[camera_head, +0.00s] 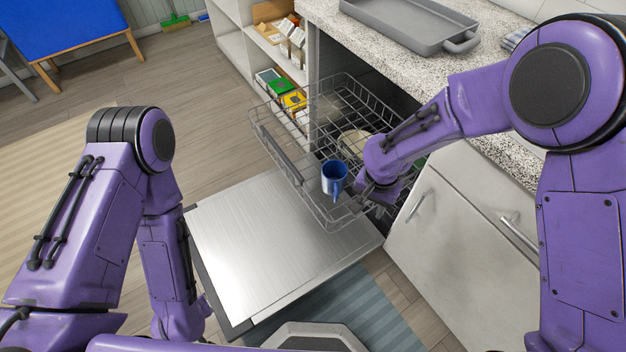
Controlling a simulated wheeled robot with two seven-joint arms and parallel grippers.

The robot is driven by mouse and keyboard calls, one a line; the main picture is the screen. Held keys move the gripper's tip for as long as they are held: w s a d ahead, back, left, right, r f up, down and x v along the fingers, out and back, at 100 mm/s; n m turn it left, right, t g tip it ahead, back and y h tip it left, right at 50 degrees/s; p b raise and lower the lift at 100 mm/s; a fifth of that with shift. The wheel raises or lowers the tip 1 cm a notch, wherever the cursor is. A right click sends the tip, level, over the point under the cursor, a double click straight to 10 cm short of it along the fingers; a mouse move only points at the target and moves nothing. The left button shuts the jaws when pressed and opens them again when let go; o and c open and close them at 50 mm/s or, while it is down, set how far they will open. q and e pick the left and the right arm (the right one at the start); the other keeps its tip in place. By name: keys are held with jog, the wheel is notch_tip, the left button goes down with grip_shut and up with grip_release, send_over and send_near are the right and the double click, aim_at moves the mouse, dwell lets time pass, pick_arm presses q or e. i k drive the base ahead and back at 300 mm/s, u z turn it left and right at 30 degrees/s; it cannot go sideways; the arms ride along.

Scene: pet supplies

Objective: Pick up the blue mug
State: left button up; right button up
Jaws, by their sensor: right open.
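The blue mug (333,181) stands in the front part of the pulled-out wire dishwasher rack (285,150). Its dark opening faces up, and its handle side is toward the lower right. My right gripper (362,203) is open just to the right of the mug, low over the rack's front right corner. Its fingers are small and partly lost against the wires, so I cannot tell whether they touch the mug. My left arm hangs at the left, with its hand out of sight.
The dishwasher door (275,240) lies open below the rack. A plate-like dish (355,142) sits deeper in the rack. The granite counter (420,75) above holds a grey tray (410,22). White cabinet fronts (455,245) border the rack on the right.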

aim_at(334, 172)
jog(key=u, duration=2.5)
jog(key=k, duration=1.2)
jog(key=z, duration=1.4)
jog(key=i, duration=1)
